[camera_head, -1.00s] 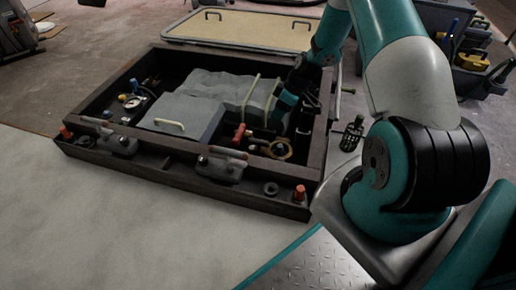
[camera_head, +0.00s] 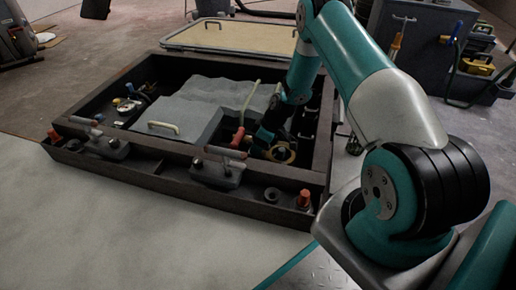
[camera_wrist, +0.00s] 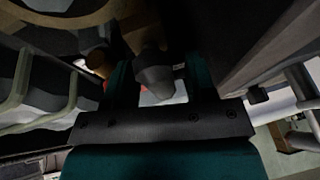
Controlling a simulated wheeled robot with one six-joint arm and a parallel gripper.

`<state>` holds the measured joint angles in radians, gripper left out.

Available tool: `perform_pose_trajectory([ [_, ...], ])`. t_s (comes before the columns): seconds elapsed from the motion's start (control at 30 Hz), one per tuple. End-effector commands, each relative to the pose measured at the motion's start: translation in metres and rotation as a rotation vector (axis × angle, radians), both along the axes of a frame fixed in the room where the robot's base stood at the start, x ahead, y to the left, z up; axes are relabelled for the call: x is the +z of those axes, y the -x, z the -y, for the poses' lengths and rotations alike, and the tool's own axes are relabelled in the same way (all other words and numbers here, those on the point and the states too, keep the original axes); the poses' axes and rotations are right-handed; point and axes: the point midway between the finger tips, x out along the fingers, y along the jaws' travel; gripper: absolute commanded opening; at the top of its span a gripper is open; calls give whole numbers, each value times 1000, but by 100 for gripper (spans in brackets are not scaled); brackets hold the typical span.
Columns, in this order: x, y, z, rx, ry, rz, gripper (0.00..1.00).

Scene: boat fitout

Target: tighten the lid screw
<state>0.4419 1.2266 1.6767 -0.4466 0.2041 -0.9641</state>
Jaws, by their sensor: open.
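My gripper (camera_head: 266,137) reaches down into the dark open-topped frame, beside a brass-coloured ring (camera_head: 283,153). In the wrist view my gripper (camera_wrist: 160,84) is open, with one teal finger on each side. A dark grey rounded knob (camera_wrist: 154,76) shows between the fingers, below a brownish part; I cannot tell whether the fingers touch it. It may be the lid screw, but the picture is too dark to be sure. A large tan ring (camera_wrist: 70,12) lies at the upper left of the wrist view. In the head view my gripper hides whatever is directly under it.
The dark wooden frame (camera_head: 322,160) surrounds grey covers (camera_head: 178,112) with pale handles. A red-handled part (camera_head: 238,137) stands just left of my gripper. Clamps and red-capped fittings line the front ledge. A tan panel (camera_head: 230,38) lies behind; tool bins stand at the back right.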

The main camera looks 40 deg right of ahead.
Motion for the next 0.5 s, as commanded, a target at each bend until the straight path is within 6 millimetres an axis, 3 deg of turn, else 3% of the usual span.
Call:
perform_pose_trajectory([
  [0.2, 0, 0, 0, 0, 0, 0, 48],
  [0.4, 1, 0, 0, 0, 0, 0, 3],
  [0.5, 1, 0, 0, 0, -1, -1, 3],
])
